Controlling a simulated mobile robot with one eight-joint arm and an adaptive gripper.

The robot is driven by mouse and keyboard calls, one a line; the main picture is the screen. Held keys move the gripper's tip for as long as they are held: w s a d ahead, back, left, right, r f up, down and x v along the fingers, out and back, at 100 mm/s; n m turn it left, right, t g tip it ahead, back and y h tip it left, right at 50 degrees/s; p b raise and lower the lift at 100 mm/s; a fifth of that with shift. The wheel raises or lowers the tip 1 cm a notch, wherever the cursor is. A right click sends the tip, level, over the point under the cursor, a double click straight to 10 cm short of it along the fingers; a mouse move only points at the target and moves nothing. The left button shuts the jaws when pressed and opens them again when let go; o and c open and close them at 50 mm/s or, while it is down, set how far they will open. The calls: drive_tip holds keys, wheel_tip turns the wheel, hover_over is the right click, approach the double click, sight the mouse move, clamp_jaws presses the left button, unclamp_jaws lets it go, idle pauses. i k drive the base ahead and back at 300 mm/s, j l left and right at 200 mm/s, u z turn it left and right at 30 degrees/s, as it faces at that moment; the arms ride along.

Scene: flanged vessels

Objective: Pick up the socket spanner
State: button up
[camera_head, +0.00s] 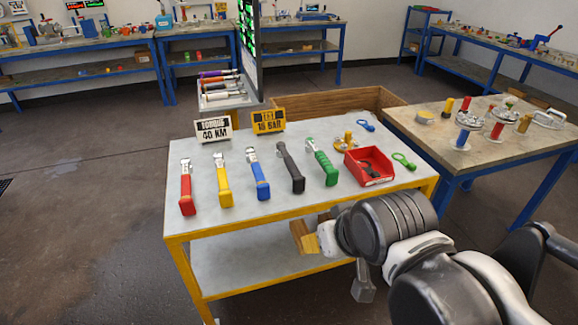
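A row of hand tools lies on the grey top of the yellow-framed table. From left they have red (187,190), yellow (222,182), blue (258,175), black (291,168) and green (322,163) handles, with metal heads toward the back on several. I cannot tell which one is the socket spanner. My arm reaches in from the lower right, with its thick dark wrist at the table's front right edge. A grey part of my gripper (363,284) seems to hang below the wrist, apart from the tools. The fingers are mostly hidden, and I see no tool held.
A red bin (369,166) with dark contents, a green ring-ended piece (404,161) and a blue one (365,125) lie at the table's right. Two signs (214,130) stand at the back left. A dark upright screen (249,50) rises behind. A second table (476,152) with flanged parts stands right.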

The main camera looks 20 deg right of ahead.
sight(299, 182)
drive_tip(key=u, duration=4.7)
drive_tip(key=z, duration=4.85)
drive_tip(key=i+l, duration=0.15)
drive_tip(key=i, duration=0.35)
drive_tip(key=j+u, duration=0.05)
